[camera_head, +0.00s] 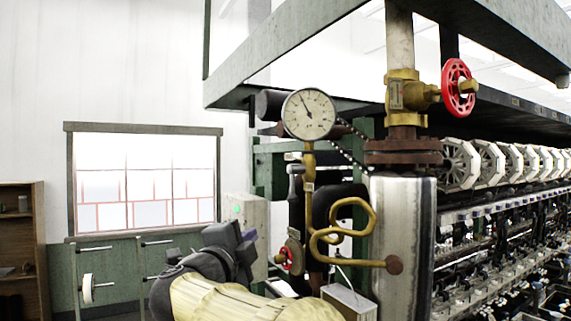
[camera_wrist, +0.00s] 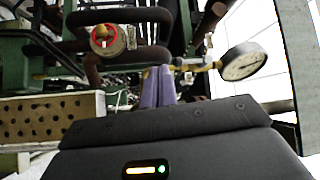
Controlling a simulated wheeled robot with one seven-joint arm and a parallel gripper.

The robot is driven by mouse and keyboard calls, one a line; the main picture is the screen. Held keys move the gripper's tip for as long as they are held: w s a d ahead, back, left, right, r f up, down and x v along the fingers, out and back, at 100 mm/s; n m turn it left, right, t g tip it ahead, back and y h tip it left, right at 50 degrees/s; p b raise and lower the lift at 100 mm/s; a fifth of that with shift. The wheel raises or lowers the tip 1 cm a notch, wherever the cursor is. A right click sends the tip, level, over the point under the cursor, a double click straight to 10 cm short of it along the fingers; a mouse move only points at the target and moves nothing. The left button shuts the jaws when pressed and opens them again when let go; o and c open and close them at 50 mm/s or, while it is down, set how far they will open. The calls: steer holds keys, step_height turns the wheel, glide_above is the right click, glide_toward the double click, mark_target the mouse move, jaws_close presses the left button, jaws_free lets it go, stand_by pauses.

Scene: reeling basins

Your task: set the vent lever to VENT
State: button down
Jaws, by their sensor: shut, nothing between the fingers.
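My gripper (camera_wrist: 158,70) shows in the wrist view as two purple-grey fingers side by side, shut with nothing between them. In the head view my dark gripper (camera_head: 249,238) is at lower centre, left of the brass piping. I cannot pick out the vent lever for certain in either view, nor any VENT marking. A brass fitting (camera_wrist: 190,65) by the pressure gauge (camera_wrist: 243,61) lies just right of the fingertips in the wrist view. In the head view the gauge (camera_head: 308,114) stands on a brass stem above a looped brass pipe (camera_head: 343,228).
A small red valve (camera_head: 291,256) sits low on the piping; a red round part also shows in the wrist view (camera_wrist: 107,39). A steel cylinder (camera_head: 402,245) stands right, with a red handwheel (camera_head: 459,88) above. Reeling machinery (camera_head: 500,235) fills the right. A green-grey box (camera_head: 246,222) is behind my gripper.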

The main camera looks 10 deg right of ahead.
steer(key=s+r+m+g+h+p, duration=0.1)
steer(key=s+r+m+g+p, duration=0.1)
steer(key=r, duration=0.6)
steer(key=s+m+p, duration=0.1)
steer(key=m+p, duration=0.1)
steer(key=shift+g+h+p, duration=0.3)
steer(key=shift+p, duration=0.05)
steer(key=shift+s, duration=0.1)
steer(key=shift+d+r, duration=0.1)
steer(key=p+x, duration=0.7)
steer(key=x, duration=0.7)
